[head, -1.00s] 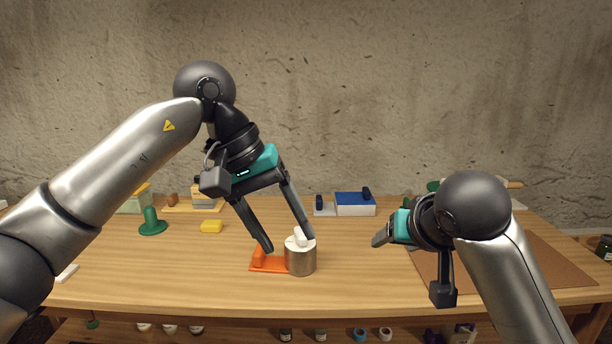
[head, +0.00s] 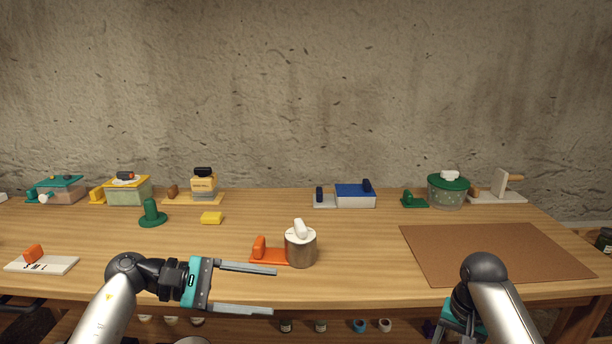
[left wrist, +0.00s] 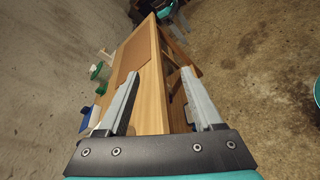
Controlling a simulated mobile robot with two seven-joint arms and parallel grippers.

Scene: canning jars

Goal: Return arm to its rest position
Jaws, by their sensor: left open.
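My left gripper (head: 274,290) is low at the table's front edge in the head view, its fingers pointing right. It is open and empty; its two spread fingers (left wrist: 165,98) also show in the left wrist view with nothing between them. My right arm (head: 500,300) is low at the front right, below the brown mat. The right gripper's teal body (head: 462,318) shows in part at the table edge; its fingers cannot be made out clearly. A metal jar (head: 301,250) with a white handled lid stands upright beyond the left gripper, apart from it, next to an orange holder (head: 265,256).
A brown mat (head: 490,254) lies at the right. Several lidded containers, such as the green-lidded jar (head: 447,191) and the blue-lidded box (head: 355,196), line the back. A yellow block (head: 211,218) and a green stand (head: 152,213) are at mid-left. A white board (head: 42,264) lies at front left.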

